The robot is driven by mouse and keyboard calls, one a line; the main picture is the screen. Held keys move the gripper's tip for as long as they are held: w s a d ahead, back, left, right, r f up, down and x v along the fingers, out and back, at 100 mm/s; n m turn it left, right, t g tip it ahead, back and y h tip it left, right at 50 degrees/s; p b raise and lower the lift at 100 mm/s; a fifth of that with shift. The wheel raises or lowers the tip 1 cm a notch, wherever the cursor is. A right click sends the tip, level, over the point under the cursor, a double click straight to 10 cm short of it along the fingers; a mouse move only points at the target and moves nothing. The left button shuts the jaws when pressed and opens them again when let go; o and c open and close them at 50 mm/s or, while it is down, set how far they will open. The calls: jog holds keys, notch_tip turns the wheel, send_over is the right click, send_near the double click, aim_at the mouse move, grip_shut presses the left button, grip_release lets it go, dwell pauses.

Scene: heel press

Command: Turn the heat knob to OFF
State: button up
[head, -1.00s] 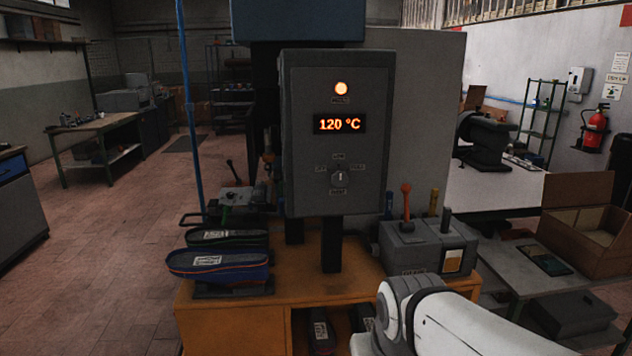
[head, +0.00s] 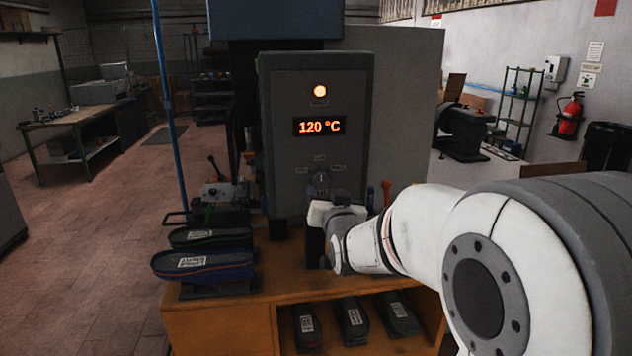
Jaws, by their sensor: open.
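The heat knob (head: 321,178) is a small round dark knob low on the grey control box (head: 318,225). Small labels ring it, too blurred to read; a light mark on the knob seems to point up. The display (head: 319,127) reads 120 °C in orange, and a round lamp (head: 320,91) glows above it. My gripper (head: 322,194) is open just below and in front of the knob, partly hidden by its own white body. I cannot tell whether its fingers touch the knob.
Dark shoe forms (head: 202,263) sit at the left of the orange bench (head: 225,325), and several more lie on its lower shelf. A lever fixture (head: 215,195) stands left of the box. A blue vertical pipe (head: 166,110) rises at the left. My arm covers the right side.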

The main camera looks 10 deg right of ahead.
aim_at(321, 182)
jog(key=shift+w+p, duration=1.05)
jog(key=shift+w, duration=2.45)
jog(key=shift+c, duration=0.4)
jog(key=shift+f, duration=0.1)
jog(key=c, duration=0.9)
